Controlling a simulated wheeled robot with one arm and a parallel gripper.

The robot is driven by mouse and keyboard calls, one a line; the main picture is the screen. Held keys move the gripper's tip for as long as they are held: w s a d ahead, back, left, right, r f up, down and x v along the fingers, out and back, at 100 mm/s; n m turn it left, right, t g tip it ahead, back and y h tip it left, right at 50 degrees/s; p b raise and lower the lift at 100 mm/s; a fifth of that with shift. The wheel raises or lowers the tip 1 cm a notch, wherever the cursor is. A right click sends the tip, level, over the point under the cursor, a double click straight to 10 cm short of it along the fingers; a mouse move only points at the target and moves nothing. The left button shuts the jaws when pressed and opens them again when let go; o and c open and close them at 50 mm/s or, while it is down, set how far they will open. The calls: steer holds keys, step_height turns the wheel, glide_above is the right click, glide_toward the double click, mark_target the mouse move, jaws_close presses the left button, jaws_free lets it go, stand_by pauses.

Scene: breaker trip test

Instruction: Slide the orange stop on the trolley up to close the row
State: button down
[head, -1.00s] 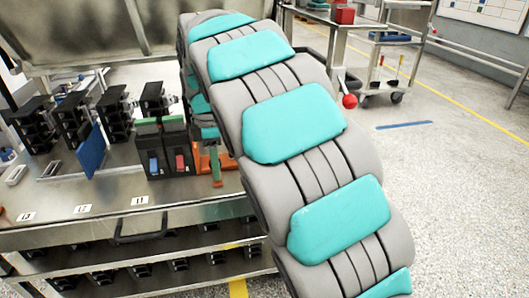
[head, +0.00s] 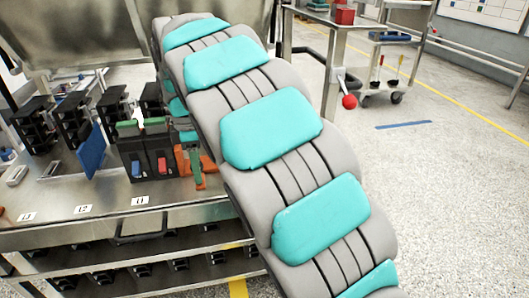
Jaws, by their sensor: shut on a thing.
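The orange stop (head: 209,163) is on the metal trolley (head: 65,207), at the right end of a short row of dark breakers. The breaker with the red lever (head: 161,164) is nearest the stop. The breaker with the blue lever (head: 136,168) stands to its left, and both have green on top. My gripper (head: 195,166) is down at the stop and shut on it. My grey and teal arm hides most of the gripper and the trolley behind it. I cannot tell whether any gap is left between stop and breakers.
Several black breakers (head: 74,120) stand farther back on the trolley. A blue plate (head: 91,151) stands upright left of the row. White number labels (head: 83,209) lie along the front edge. A bench with a red box (head: 345,15) is behind.

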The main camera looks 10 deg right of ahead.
steer(key=shift+a+r+p, duration=0.1)
steer(key=shift+a+p, duration=0.55)
steer(key=shift+a, duration=4.35)
steer(key=shift+c, duration=1.8)
jaws_free()
step_height(320, 180, up, 8)
steer(key=shift+f, duration=0.2)
steer(key=s+d+f+m, duration=0.1)
steer(key=s+d+m, duration=0.45)
steer(key=d, duration=0.45)
steer(key=s+d+f+m, duration=0.1)
steer(key=s+d+m, duration=0.5)
steer(key=d, duration=0.4)
steer(key=s+d+f+m, duration=0.2)
steer(key=s+f, duration=0.1)
steer(key=s, duration=0.5)
steer(key=s+d+f+m+g, duration=0.1)
steer(key=s+d+f+m, duration=0.1)
steer(key=s, duration=0.5)
steer(key=s+d+f+m, duration=0.2)
steer(key=s+d+f, duration=0.1)
steer(key=s+f, duration=0.3)
steer(key=s, duration=0.2)
steer(key=shift+s+d+f+g+p, duration=0.2)
steer(key=shift+s+f+g+p, duration=0.1)
steer(key=shift+s+g, duration=0.1)
